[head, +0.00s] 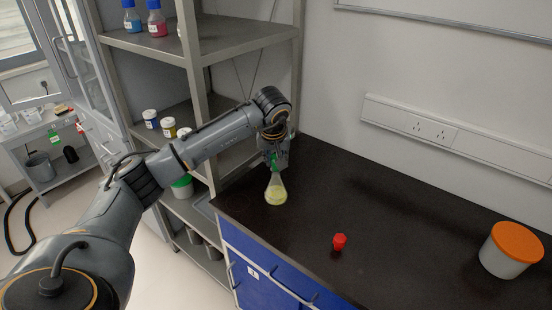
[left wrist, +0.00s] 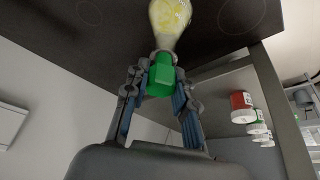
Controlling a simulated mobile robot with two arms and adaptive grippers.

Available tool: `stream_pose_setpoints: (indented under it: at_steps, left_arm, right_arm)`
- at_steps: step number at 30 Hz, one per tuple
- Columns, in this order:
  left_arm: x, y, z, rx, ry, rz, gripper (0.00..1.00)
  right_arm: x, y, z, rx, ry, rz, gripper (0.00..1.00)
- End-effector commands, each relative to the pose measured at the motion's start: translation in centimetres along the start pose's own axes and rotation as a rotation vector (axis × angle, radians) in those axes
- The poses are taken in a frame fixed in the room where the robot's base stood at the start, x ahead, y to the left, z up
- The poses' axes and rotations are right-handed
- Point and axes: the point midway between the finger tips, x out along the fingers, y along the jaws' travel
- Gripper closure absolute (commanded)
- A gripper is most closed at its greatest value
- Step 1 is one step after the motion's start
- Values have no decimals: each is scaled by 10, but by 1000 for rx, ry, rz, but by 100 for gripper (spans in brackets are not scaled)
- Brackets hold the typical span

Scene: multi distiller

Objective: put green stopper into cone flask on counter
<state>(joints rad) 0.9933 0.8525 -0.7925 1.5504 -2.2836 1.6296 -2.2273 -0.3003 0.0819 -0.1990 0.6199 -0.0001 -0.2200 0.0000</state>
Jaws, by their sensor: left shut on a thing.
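The cone flask (head: 276,192), clear glass with pale yellow contents, stands upright on the dark counter (head: 330,195) near its left end. It also shows at the top of the left wrist view (left wrist: 171,18). My left gripper (head: 275,153) is directly above the flask and is shut on the green stopper (left wrist: 160,76). The stopper is at the flask's mouth, in line with the neck. I cannot tell how deep it sits in the neck. A bit of green also shows below the gripper in the head view. My right gripper is not in view.
A red stopper-like piece (head: 339,242) stands on the counter to the right of the flask. A white tub with an orange lid (head: 514,245) is at the far right. Shelves with bottles and jars (head: 170,126) stand at the left.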

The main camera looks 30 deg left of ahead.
Motion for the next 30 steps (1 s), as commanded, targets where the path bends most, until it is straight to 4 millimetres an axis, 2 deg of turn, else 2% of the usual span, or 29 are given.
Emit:
stream_pose_setpoints:
  at_steps: [2, 3, 6, 15, 19, 23, 30]
  left_arm:
    - [2, 0, 1, 0, -1, -1, 85]
    - [2, 0, 1, 0, 0, 0, 68]
    - [2, 0, 1, 0, -1, 0, 48]
    - [1, 0, 0, 0, 0, 0, 48]
    - [-8, 0, 0, 1, 2, 1, 48]
    - [-31, 0, -1, 2, 4, 1, 48]
    - [-83, 0, -1, 0, 4, 2, 48]
  right_arm:
    - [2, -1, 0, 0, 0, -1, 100]
    - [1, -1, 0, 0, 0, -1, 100]
    - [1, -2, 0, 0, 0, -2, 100]
    - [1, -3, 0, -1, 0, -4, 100]
    - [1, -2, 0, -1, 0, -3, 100]
    - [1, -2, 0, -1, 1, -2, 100]
    - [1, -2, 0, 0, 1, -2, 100]
